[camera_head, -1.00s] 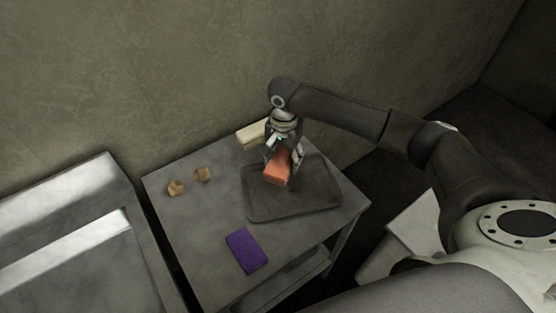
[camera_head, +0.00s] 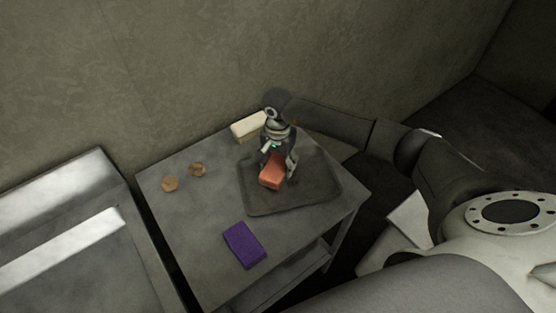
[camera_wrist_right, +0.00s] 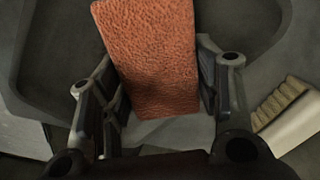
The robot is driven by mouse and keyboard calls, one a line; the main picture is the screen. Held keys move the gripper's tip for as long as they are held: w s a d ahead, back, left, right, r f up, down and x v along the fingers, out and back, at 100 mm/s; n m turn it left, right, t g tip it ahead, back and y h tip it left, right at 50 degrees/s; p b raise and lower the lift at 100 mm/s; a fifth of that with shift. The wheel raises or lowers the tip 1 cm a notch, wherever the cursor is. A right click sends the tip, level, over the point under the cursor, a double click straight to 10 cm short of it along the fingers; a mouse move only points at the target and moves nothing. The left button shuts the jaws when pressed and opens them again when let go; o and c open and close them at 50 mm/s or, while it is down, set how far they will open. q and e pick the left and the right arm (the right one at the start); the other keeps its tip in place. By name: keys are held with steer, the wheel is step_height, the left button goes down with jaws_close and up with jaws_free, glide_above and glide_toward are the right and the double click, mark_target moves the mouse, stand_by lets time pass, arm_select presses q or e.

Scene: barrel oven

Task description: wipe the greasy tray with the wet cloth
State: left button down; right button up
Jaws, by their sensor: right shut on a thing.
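The dark tray (camera_head: 315,192) lies flat on the metal table, its surface dull and smudged. My right gripper (camera_head: 274,172) is over the tray's left part, pointing down. It is shut on an orange, rough-textured block (camera_head: 271,178), which looks more like a sponge than a cloth. The block is low at the tray; whether it touches cannot be told. In the right wrist view the orange block (camera_wrist_right: 150,55) sits between the two fingers, with the tray (camera_wrist_right: 52,55) behind it. A purple folded cloth or pad (camera_head: 245,245) lies near the table's front edge. My left gripper is out of view.
A pale brush (camera_head: 248,126) lies behind the tray; its bristles show in the right wrist view (camera_wrist_right: 280,103). Two small brown crumpled pieces (camera_head: 197,169) lie at the table's left. A metal unit (camera_head: 65,240) stands left of the table (camera_head: 200,215). The wall is close behind.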

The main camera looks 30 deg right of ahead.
steer(key=shift+f+b, duration=1)
steer(key=shift+b, duration=0.05)
stand_by(0.5)
